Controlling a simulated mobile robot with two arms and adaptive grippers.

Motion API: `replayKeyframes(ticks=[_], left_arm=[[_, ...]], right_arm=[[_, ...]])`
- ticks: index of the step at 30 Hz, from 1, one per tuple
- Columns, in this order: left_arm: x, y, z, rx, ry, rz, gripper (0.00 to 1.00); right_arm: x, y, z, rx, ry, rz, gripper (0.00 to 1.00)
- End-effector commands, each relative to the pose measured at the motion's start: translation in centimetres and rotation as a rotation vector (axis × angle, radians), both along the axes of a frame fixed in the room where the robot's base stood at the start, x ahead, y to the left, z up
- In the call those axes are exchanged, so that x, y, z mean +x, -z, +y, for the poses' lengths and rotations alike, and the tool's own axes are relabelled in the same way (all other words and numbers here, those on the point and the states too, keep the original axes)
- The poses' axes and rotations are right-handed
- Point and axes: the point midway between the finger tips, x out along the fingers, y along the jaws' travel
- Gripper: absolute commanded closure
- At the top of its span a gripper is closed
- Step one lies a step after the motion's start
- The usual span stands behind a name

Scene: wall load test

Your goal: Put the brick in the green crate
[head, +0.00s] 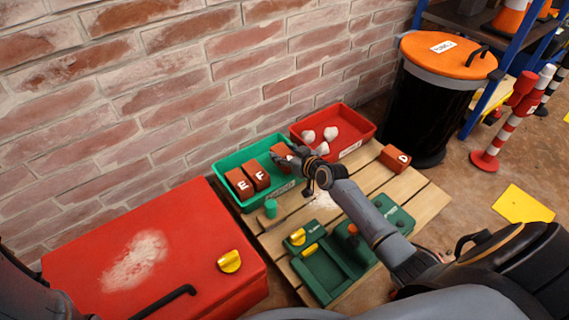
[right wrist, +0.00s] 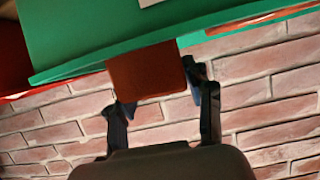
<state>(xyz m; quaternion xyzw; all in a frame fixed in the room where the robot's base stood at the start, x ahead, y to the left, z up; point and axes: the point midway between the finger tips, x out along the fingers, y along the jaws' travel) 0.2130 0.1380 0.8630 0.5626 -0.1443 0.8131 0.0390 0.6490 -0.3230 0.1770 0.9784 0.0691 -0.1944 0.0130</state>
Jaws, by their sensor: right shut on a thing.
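The green crate (head: 222,178) stands on the wooden pallet against the brick wall. Two red-brown bricks, marked E (head: 239,183) and F (head: 257,174), sit in it. My right gripper (head: 288,157) is at the crate's right end, shut on a third red-brown brick (head: 281,152). In the right wrist view the held brick (right wrist: 147,72) is between the two fingers (right wrist: 160,105) and overlaps the green crate's edge (right wrist: 90,64). I cannot tell whether it touches the crate floor. Another lettered brick (head: 394,158) lies on the pallet's right side. My left gripper is out of view.
A red crate (head: 362,127) with several whitish lumps adjoins the green crate. A red chest (head: 195,235) stands left; a black bin with orange lid (head: 430,110) stands behind right.

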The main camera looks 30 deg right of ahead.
Motion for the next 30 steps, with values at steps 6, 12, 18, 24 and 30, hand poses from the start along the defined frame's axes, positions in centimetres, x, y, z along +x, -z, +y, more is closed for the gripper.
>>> replayKeyframes(ticks=[6,12,18,24,30], left_arm=[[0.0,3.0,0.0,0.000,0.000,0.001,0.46],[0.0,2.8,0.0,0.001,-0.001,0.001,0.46],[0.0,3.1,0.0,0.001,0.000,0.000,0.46],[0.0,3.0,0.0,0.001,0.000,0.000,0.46],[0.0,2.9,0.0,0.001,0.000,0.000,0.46]], right_arm=[[0.3,3.4,-0.2,-0.001,0.001,-0.003,1.00],[0.3,3.2,-0.2,-0.002,0.000,-0.005,1.00],[0.3,3.6,-0.2,-0.002,0.000,-0.004,1.00],[0.2,3.7,-0.2,-0.001,0.000,0.001,0.39],[0.2,3.5,-0.1,-0.001,0.000,0.001,0.39]])
